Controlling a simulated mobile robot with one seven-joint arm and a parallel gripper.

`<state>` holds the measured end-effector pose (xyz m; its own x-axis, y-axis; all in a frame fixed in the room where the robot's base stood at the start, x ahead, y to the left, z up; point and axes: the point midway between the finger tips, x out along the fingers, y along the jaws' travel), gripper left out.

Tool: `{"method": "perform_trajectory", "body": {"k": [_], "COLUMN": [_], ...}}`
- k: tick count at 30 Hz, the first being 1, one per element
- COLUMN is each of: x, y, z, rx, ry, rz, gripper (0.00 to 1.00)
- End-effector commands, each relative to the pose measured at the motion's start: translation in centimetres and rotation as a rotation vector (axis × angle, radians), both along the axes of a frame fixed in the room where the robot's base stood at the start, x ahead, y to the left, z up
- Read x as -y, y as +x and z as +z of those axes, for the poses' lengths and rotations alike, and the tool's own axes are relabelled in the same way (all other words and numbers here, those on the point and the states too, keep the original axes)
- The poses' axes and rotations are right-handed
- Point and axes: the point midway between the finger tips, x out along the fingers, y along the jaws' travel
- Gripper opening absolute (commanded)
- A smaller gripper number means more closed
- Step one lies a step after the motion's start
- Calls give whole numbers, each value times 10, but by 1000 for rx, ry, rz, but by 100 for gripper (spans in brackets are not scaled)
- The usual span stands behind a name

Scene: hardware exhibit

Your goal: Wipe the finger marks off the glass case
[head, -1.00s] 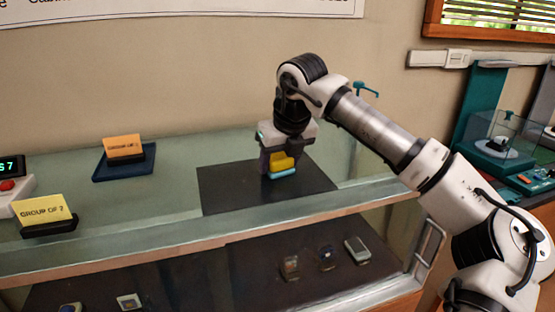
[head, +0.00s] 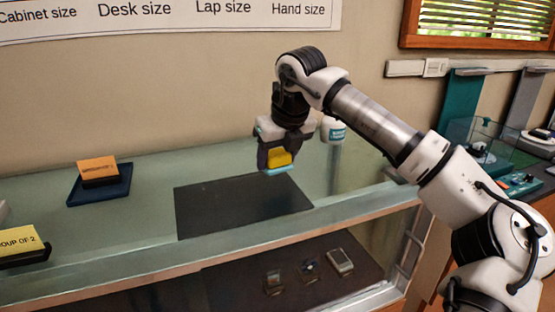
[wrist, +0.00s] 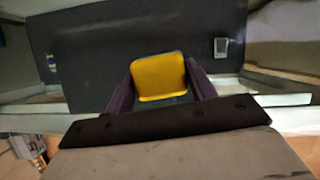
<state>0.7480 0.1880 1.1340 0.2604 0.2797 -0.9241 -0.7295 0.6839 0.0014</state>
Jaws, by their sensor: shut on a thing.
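My gripper (head: 277,158) is shut on a yellow pad (head: 280,157) with a light blue underside. In the wrist view the yellow pad (wrist: 159,77) sits between both dark fingers. The glass case (head: 140,222) has a pale green glass top with a dark rectangular panel (head: 235,208) showing on it. The pad appears near the panel's back edge, seemingly above the glass; contact cannot be told. I cannot make out finger marks. A white bottle with a teal label (head: 334,131) stands behind my gripper, its upper part hidden by my arm.
An orange card (head: 98,168) on a blue tray (head: 88,190) and a yellow card (head: 22,240) stand on the left. Small devices (head: 340,261) lie on the shelf inside. A metal handle (head: 412,248) is at the case's right end. The glass between cards and panel is clear.

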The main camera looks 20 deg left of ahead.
Motion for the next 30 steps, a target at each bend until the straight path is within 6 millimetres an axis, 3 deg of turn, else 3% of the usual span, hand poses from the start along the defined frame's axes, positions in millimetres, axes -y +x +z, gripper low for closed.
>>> {"method": "perform_trajectory", "body": {"k": [10, 30], "x": [0, 5], "y": [-2, -1], "z": [32, 37], "rx": [1, 4], "ry": [1, 1], "rz": [9, 0], "gripper": [34, 34]}}
